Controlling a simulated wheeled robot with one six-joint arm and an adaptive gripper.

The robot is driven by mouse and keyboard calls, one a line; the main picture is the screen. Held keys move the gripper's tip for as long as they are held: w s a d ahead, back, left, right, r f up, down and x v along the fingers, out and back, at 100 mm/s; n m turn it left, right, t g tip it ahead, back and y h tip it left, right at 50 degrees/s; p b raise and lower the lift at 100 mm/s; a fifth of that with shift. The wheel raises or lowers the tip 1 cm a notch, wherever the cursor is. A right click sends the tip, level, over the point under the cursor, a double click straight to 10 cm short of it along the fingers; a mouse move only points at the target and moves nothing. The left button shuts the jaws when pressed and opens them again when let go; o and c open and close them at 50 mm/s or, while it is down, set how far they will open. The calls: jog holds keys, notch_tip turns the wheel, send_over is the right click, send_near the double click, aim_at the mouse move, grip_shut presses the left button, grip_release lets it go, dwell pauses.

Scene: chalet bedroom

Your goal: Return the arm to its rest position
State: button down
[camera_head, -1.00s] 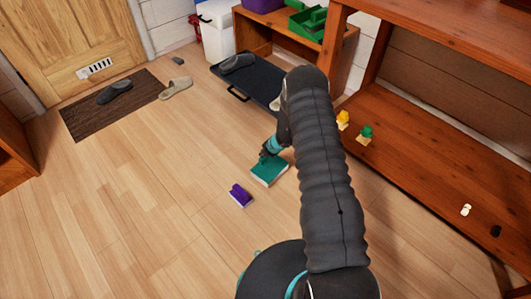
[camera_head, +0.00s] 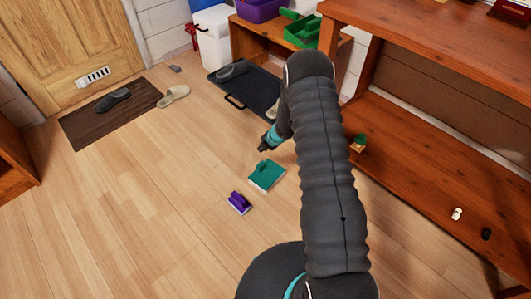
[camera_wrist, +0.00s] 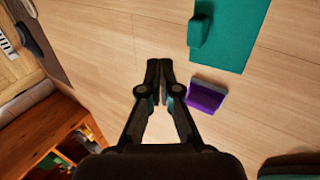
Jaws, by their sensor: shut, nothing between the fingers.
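My gripper (camera_wrist: 160,85) is shut and empty, pointing down at the wood floor in the wrist view. In the head view my gripper (camera_head: 265,146) shows at the end of my raised dark arm, just above and left of a green block-like thing (camera_head: 266,175) on the floor. The fingers look apart from it. The green thing (camera_wrist: 228,32) also shows at the upper right of the wrist view. My arm hides part of the floor and the shelf behind it.
A small purple thing (camera_head: 238,202) lies on the floor nearby. A black tray (camera_head: 240,97) holds a grey slipper at the back. A wooden shelf unit (camera_head: 430,170) with small items stands right of my arm. A dark doormat (camera_head: 90,124) lies left. Open floor spreads at the left.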

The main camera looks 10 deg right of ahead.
jog(key=shift+r+p, duration=0.3)
jog(key=shift+r, duration=1.6)
